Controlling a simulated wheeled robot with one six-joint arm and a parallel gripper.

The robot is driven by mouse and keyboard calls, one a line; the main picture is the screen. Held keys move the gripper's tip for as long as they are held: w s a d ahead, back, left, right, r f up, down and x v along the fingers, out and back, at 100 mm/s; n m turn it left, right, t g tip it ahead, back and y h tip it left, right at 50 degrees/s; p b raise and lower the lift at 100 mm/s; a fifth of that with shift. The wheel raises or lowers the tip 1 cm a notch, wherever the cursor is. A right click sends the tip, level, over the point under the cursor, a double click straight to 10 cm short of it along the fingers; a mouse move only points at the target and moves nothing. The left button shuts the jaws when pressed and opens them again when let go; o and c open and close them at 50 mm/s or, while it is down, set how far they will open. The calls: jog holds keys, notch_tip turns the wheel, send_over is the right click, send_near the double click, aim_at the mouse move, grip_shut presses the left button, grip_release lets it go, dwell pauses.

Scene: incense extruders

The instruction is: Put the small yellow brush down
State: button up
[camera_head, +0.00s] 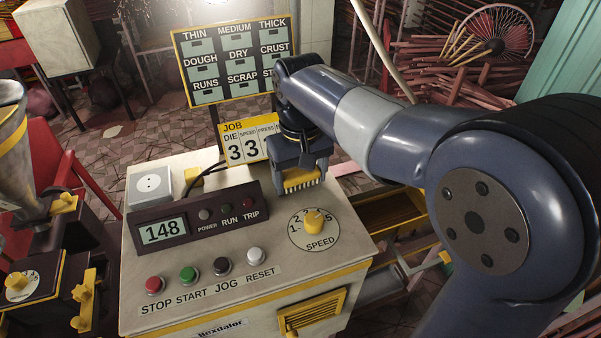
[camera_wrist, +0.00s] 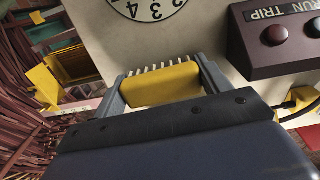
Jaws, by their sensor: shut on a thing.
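The small yellow brush (camera_head: 300,179) is held in my gripper (camera_head: 300,172) in the head view, over the back right part of the control box top. In the wrist view the brush (camera_wrist: 160,84) shows as a yellow block with a row of pale bristles along its far edge. The two fingers of my gripper (camera_wrist: 160,86) close on its ends. The bristles point down toward the box top in the head view. Whether they touch the surface I cannot tell.
The control box (camera_head: 205,293) carries a speed knob (camera_head: 314,222), a display unit (camera_head: 163,232) reading 148, and several buttons (camera_head: 188,274) in front. A job card stand (camera_head: 250,141) is behind it, left of my gripper. A grey socket block (camera_head: 150,186) sits at the back left.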

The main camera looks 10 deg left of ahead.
aim_at(304, 172)
jog(key=shift+s+f, duration=0.1)
jog(key=shift+f, duration=0.5)
jog(key=o, duration=1.3)
jog(key=shift+d+f+b, duration=0.2)
jog(key=shift+b, duration=0.1)
jog(key=shift+c, duration=0.2)
jog(key=shift+a, duration=0.1)
jog(key=shift+r, duration=0.2)
jog(key=r, duration=1.1)
jog(key=shift+w+d+r, duration=0.2)
jog(key=shift+r, duration=0.15)
jog(key=shift+f, duration=0.1)
